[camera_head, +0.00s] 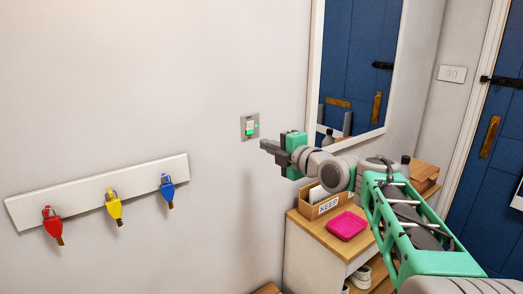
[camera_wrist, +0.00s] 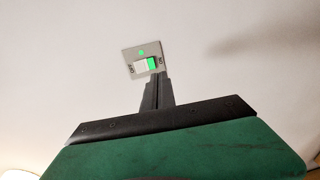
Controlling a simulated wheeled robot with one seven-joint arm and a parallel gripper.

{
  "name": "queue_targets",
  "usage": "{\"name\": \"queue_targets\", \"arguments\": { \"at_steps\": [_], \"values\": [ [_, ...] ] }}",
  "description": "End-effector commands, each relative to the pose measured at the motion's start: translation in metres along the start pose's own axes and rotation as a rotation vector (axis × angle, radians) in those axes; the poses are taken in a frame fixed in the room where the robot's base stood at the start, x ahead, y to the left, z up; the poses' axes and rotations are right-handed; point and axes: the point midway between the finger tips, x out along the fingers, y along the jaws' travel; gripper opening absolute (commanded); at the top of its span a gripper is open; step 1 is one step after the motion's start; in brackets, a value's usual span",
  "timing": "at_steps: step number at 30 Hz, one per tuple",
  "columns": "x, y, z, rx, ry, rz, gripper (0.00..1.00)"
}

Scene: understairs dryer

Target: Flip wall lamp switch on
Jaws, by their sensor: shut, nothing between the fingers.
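The wall lamp switch (camera_head: 250,126) is a grey metal plate with a rocker on the pale wall. In the wrist view, the switch (camera_wrist: 142,59) has a rocker with a white half beside OFF and a bright green half beside ON. A green dot shows on the plate. My gripper (camera_head: 265,145) is shut and empty, just below and right of the plate in the head view. In the wrist view its fingertips (camera_wrist: 158,78) appear just below the ON end. I cannot tell whether they touch the rocker.
A rail (camera_head: 90,190) with red, yellow and blue key-like hangers is on the wall at left. A mirror (camera_head: 355,70) hangs right of the switch. Below my arm, a cabinet (camera_head: 318,234) holds a KEEP box (camera_head: 325,203) and a pink tray (camera_head: 347,226). Wall around the switch is clear.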

Motion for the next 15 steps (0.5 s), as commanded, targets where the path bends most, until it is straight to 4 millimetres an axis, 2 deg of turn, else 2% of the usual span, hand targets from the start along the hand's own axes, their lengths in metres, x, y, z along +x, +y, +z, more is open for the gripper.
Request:
{"name": "queue_targets", "arguments": {
  "at_steps": [1,6,10,15],
  "values": [
    [-0.015,-0.004,0.004,-0.001,-0.008,0.002,0.00],
    [-0.053,-0.011,0.008,0.000,-0.016,0.001,0.00],
    [-0.069,-0.014,0.007,0.001,-0.014,0.000,0.00],
    [-0.073,-0.014,0.006,0.001,-0.010,0.000,0.00]
  ]
}}
